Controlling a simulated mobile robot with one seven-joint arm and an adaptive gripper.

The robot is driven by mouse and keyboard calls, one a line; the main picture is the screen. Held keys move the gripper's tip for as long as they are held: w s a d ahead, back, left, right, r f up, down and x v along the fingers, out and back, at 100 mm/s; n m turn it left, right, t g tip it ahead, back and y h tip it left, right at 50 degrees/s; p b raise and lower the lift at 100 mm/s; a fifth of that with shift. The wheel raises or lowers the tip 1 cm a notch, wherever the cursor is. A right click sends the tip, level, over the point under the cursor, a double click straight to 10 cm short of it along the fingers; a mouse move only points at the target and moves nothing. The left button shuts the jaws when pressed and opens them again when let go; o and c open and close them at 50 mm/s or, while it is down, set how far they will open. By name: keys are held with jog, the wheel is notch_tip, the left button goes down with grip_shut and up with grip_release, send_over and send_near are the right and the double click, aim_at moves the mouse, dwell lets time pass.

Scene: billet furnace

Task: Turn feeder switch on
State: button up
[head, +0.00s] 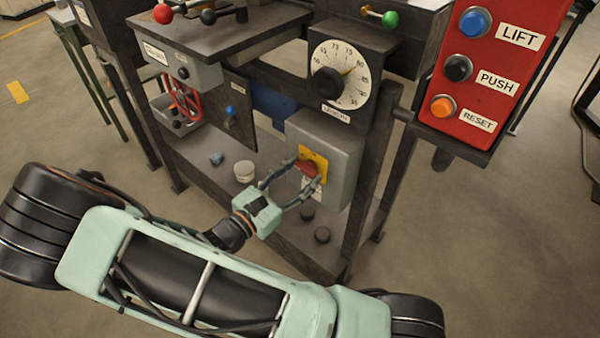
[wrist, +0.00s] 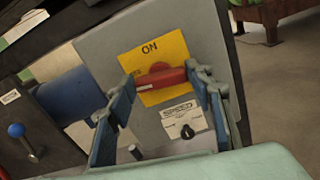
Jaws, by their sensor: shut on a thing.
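The feeder switch is a red rotary handle (head: 308,168) on a yellow plate (head: 318,157), fixed to the front of a grey box (head: 335,145). In the wrist view the red handle (wrist: 160,92) lies roughly level across the yellow plate (wrist: 152,58), with "ON" printed above it. My gripper (head: 306,173) reaches the box from the lower left. In the wrist view my gripper (wrist: 162,80) has one finger at each end of the handle and is shut on it. The fingers hide parts of the plate's sides.
A small black knob (wrist: 187,131) with a label sits below the switch. A blue-topped lever (head: 229,112) is on the dark panel to the left. A large dial (head: 341,73) stands above the box. A red panel (head: 490,60) with several buttons is at right.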

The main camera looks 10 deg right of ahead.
jog(key=m, duration=0.8)
jog(key=shift+s+f, duration=0.1)
jog(key=shift+f, duration=0.05)
jog(key=m+b, duration=0.1)
jog(key=m, duration=0.3)
jog(key=shift+f, duration=0.1)
jog(key=shift+m+b, duration=0.6)
jog(key=shift+m, duration=1.5)
jog(key=o, duration=1.2)
jog(key=shift+d, duration=0.1)
jog(key=shift+c, duration=0.2)
jog(key=v, duration=1.2)
